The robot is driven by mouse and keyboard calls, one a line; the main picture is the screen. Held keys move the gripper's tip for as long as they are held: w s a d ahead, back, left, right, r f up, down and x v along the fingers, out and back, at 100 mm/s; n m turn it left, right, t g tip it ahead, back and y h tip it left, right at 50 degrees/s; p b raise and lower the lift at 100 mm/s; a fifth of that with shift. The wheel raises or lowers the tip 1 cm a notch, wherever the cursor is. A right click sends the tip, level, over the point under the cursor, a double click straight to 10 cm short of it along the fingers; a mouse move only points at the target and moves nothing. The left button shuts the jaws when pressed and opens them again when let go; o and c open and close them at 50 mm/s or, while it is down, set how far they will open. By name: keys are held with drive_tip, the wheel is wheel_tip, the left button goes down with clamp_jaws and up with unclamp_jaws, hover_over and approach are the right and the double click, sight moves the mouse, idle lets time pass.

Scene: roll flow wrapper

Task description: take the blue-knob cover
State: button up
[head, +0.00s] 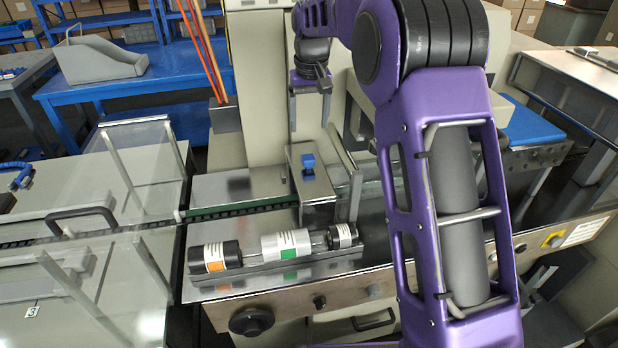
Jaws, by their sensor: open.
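The blue-knob cover (313,183) is a grey metal box-like cover with a blue knob (308,161) on its top. It stands on the machine's steel deck near the middle of the head view. My gripper (309,124) points down above and slightly behind the cover in the picture. Its two fingers are apart with nothing between them, and it does not touch the knob. My purple arm hides the deck to the right of the cover.
Several labelled cylinders (285,245) lie in a grey holder in front of the cover. A clear guard with a dark handle (82,215) covers the conveyor at left. Orange rods (203,50) stand behind. A steel plate (235,187) left of the cover is bare.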

hover_over(308, 157)
wheel_tip(308, 157, down, 7)
drive_tip(key=shift+s+d+r, duration=0.1)
drive_tip(key=shift+r, duration=0.1)
drive_tip(key=shift+f+b, duration=0.3)
drive_tip(key=shift+f, duration=2.35)
clamp_jaws()
drive_tip(key=shift+r, duration=0.15)
